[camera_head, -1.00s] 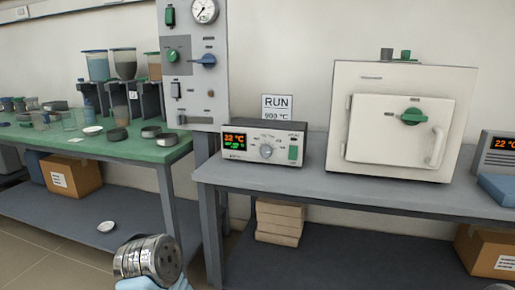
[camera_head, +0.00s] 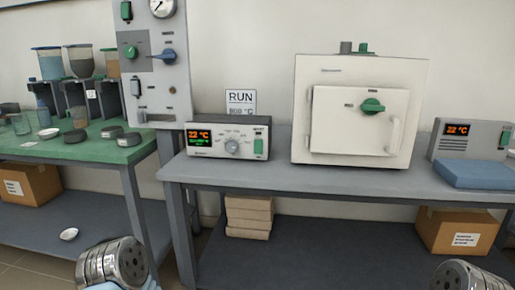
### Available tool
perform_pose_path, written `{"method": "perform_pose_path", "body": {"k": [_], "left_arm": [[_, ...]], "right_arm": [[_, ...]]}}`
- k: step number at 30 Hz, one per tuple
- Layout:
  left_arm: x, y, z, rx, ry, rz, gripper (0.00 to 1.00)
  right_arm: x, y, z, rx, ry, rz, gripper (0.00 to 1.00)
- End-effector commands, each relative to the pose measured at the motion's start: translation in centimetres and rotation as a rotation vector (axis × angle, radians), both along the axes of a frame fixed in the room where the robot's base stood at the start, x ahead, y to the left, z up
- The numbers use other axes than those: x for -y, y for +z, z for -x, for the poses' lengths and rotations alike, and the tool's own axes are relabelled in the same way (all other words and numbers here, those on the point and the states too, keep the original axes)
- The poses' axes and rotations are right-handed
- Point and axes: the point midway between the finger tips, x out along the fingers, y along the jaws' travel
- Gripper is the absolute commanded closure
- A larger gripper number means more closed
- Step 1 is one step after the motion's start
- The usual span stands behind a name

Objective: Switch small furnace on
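A white box furnace (camera_head: 310,75) stands on the grey bench, its door (camera_head: 340,130) shut. A green knob (camera_head: 372,106) and a pale handle are on the door. Left of it is a control box (camera_head: 212,151) with a lit display reading 22 °C, a round dial (camera_head: 232,146) and a green switch (camera_head: 258,146). Another grey control box (camera_head: 485,139) with a lit 22 °C display stands right of the furnace. The frames do not show which box belongs to which furnace. Only metal wrist parts of my arms show along the bottom edge; my grippers are out of view.
A RUN sign (camera_head: 240,102) is behind the left control box. A grey panel (camera_head: 154,82) with a gauge and blue lever stands left. A blue pad (camera_head: 475,173) lies on the right of the grey bench (camera_head: 300,179). The bench front is clear.

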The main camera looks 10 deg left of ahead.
Motion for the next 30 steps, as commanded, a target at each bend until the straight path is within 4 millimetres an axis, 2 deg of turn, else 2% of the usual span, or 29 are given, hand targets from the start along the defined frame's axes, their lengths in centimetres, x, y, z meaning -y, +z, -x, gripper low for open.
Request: {"method": "perform_pose_path", "body": {"k": [1, 2, 13, 30], "left_arm": [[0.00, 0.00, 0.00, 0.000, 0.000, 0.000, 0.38], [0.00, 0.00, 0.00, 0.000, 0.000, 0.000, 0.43], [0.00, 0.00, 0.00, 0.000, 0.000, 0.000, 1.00], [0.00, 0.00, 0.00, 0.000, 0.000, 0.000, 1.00]], "right_arm": [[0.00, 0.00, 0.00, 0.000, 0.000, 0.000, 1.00], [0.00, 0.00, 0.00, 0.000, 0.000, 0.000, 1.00], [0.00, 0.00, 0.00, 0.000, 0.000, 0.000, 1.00], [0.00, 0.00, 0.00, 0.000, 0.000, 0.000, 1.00]]}}
